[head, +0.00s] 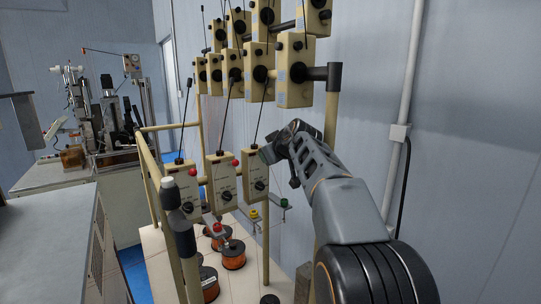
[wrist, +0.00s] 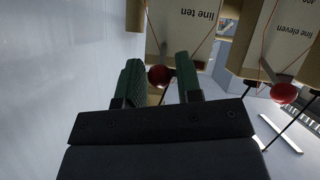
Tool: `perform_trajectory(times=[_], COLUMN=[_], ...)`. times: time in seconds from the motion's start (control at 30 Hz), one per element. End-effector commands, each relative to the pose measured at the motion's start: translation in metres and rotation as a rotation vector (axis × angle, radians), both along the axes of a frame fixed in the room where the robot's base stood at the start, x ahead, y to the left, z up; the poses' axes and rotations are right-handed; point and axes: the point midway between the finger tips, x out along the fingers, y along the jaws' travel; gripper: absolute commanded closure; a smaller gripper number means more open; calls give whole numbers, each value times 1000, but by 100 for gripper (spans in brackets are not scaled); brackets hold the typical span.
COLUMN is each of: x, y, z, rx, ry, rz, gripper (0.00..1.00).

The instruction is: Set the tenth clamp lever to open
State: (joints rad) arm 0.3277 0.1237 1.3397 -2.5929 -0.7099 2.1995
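In the wrist view, the box labelled "line ten" (wrist: 180,22) appears upside down. The red ball of its clamp lever (wrist: 160,75) shows in the gap between the green fingers of my gripper (wrist: 158,64). The fingers are apart, one on each side of the ball; I cannot tell whether they touch it. In the head view, my gripper (head: 269,153) is beside the top of the rightmost lower box (head: 257,178), which seems to be line ten. Its red ball is hidden there behind the gripper.
The box labelled "line eleven" (wrist: 291,38) has its own red ball (wrist: 284,93) close by. A cream post (head: 332,110) and upper rows of boxes (head: 294,72) stand near my arm. Wire spools (head: 233,255) sit below. A wall is at the right.

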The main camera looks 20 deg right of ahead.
Motion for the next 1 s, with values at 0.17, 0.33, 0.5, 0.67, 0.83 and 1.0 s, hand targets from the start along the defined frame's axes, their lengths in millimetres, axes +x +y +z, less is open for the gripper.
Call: perform_trajectory(times=[0.17, 0.33, 0.5, 0.67, 0.83, 1.0], x=[0, 0, -9, -34, -66, -93], y=[0, 0, -1, -3, -5, -7], z=[-1, -2, 4, 17, 34, 48], rx=[1, 1, 0, -1, -2, -1], ry=[3, 4, 2, 0, 0, 0], rz=[0, 0, 0, -2, -1, -2], gripper=[54, 54, 54, 54, 54, 54])
